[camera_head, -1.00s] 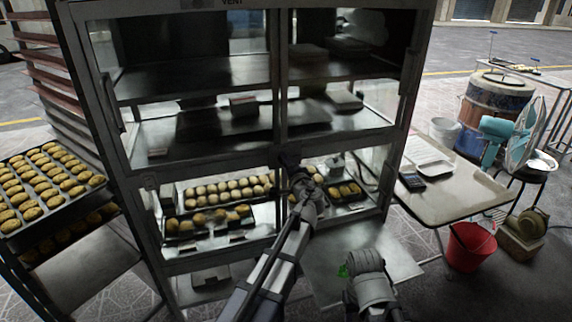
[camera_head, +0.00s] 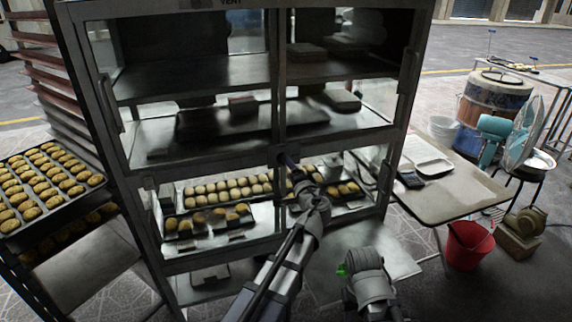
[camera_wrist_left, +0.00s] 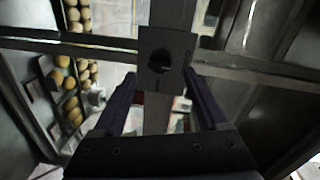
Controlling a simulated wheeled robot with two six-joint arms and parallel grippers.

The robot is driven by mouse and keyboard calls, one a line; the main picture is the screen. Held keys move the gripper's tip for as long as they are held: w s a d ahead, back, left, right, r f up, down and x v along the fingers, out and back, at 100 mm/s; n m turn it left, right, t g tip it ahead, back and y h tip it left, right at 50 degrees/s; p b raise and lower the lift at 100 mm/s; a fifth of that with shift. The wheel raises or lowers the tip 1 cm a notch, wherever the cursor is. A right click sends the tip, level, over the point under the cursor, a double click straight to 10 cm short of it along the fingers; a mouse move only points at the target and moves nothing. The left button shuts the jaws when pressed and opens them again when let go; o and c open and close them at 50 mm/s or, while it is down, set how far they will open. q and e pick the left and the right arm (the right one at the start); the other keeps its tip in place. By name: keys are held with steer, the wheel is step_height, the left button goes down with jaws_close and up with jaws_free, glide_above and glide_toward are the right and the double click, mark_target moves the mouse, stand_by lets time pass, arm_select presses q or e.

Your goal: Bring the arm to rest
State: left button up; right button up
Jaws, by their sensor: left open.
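My left arm reaches up from the bottom middle of the head view. Its gripper (camera_head: 287,160) is in front of the middle post of the glass-fronted cabinet (camera_head: 210,153). In the left wrist view the gripper (camera_wrist_left: 160,75) has its two dark fingers apart with nothing held between them. A dark plate with a round hole (camera_wrist_left: 162,58) on the cabinet frame shows beyond the fingertips; I cannot tell whether they touch it. Part of my right arm shows at the bottom, but its gripper is not visible.
Trays of buns (camera_head: 226,189) sit on the cabinet's lower shelf. A rack with a tray of buns (camera_head: 45,185) stands at the left. At the right are a table (camera_head: 450,195), a red bucket (camera_head: 468,248) and a fan (camera_head: 522,135).

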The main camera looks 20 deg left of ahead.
arm_select(q)
steer(key=v, duration=0.3)
arm_select(e)
steer(key=shift+r, duration=0.1)
